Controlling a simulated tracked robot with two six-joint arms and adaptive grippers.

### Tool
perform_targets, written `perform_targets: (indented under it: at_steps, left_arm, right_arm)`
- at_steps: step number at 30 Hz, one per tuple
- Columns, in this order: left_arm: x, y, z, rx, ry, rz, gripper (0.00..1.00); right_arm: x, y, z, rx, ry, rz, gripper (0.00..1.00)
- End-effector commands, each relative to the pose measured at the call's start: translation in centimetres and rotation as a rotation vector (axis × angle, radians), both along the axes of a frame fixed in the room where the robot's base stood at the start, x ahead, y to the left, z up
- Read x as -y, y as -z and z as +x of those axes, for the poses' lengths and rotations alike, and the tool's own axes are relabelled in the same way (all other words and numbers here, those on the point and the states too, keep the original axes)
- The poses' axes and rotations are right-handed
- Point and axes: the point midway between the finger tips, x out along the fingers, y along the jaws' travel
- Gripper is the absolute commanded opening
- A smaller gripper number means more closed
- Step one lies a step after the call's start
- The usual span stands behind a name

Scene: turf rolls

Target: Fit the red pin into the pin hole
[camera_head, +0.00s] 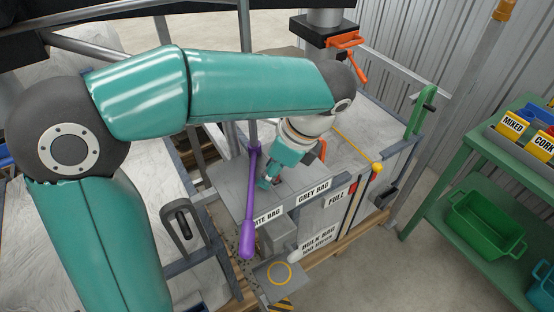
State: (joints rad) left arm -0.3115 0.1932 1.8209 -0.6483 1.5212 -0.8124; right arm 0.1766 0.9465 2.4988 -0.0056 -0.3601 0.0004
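My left gripper (266,182) hangs from the teal arm over the grey bench top, just right of a purple-handled lever. Its fingers are small and dark here, so I cannot tell whether they are open or hold anything. A small red piece (353,188) shows beside the FULL label, and an orange-red part (322,150) shows just right of my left wrist. I cannot tell whether either is the red pin. I cannot make out the pin hole. My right gripper is not in view.
The purple lever (250,205) stands close to the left gripper. An orange clamp (346,42) sits on a post behind. A yellow-topped rod (376,168) rises at the bench's right. A green shelf (428,182) with bins stands at the right, with open floor between.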

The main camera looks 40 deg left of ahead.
Motion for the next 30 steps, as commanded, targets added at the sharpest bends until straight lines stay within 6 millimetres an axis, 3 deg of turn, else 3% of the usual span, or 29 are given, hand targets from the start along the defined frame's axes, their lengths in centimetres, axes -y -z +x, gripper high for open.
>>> perform_targets:
  at_steps: [5,19,24,30]
  left_arm:
    - [0.7,-1.6,0.3,0.004,0.002,-0.001,0.39]
    - [3.9,-9.8,1.1,0.003,0.001,-0.001,0.39]
    - [4.4,-11.1,1.2,0.002,0.0,0.0,0.39]
    - [4.5,-11.2,1.2,0.001,-0.001,0.0,0.39]
  right_arm:
    - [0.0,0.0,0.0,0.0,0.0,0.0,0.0]
    - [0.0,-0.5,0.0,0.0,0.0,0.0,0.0]
    - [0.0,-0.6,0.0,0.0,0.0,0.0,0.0]
    - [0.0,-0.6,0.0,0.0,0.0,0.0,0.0]
